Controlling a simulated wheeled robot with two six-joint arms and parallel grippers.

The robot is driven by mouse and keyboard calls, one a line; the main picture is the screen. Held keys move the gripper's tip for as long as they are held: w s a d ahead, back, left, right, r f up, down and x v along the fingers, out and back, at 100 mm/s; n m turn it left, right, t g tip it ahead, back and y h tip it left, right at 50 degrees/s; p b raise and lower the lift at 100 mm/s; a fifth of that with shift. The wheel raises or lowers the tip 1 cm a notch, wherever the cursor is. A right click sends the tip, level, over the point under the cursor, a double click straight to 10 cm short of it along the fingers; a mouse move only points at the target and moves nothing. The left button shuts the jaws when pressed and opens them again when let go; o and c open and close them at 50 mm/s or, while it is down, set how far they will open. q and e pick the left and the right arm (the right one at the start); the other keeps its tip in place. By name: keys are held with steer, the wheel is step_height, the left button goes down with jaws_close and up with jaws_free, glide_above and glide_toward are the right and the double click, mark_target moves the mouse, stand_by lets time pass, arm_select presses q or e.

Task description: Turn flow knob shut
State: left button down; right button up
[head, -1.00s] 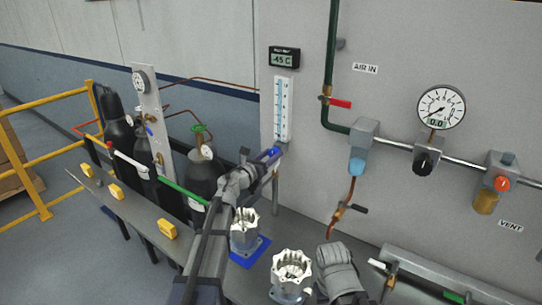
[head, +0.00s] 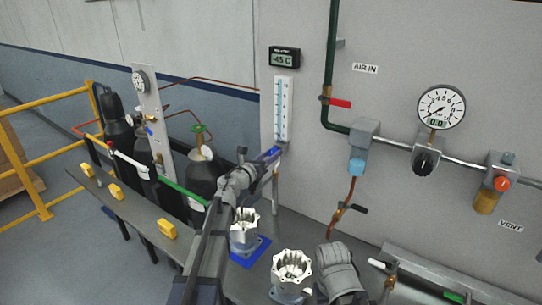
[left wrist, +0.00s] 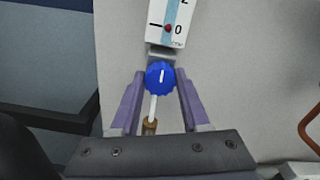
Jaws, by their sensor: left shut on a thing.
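The blue ribbed flow knob (left wrist: 160,77) sits below the white flow scale (left wrist: 168,25) on the grey wall panel. The knob's white line points up in the left wrist view. A red float shows beside the 0 mark on the scale. My left gripper (left wrist: 160,80) has one purple finger on each side of the knob and is shut on it. In the head view, my left gripper (head: 271,156) is at the foot of the scale (head: 283,110) and mostly hides the knob. My right gripper is not in view.
Gas cylinders (head: 204,176) stand to the left. A pipe with a red-handled valve (head: 341,103) and a round gauge (head: 441,107) runs along the right wall.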

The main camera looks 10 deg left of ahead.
arm_select(q)
steer(key=shift+c, duration=1.9)
jaws_free()
steer(key=v, duration=0.8)
steer(key=shift+w, duration=0.1)
